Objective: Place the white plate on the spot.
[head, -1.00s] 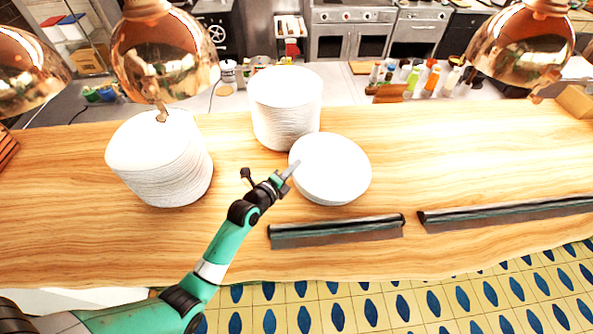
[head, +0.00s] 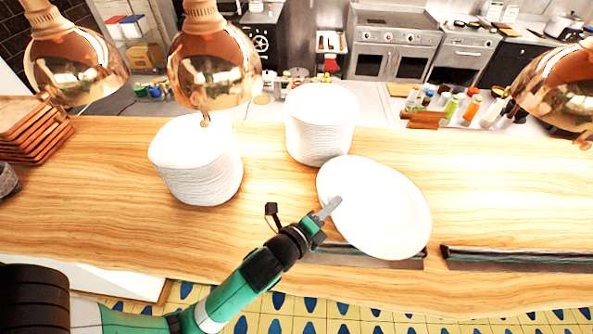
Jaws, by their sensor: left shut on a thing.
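A white plate (head: 385,210) is held tilted at the middle right of the head view, above the wooden counter (head: 100,185). My left gripper (head: 332,207) is shut on the plate's left edge. The plate covers part of the dark strip at the counter's front and whatever lies directly behind it. No marked spot is clearly visible on the counter. My right gripper is not in view.
Two tall stacks of white plates, a left stack (head: 197,165) and a back stack (head: 321,125), stand on the counter. Copper lamps (head: 210,70) hang above. Wooden trays (head: 30,130) sit at far left. The counter's right side looks clear.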

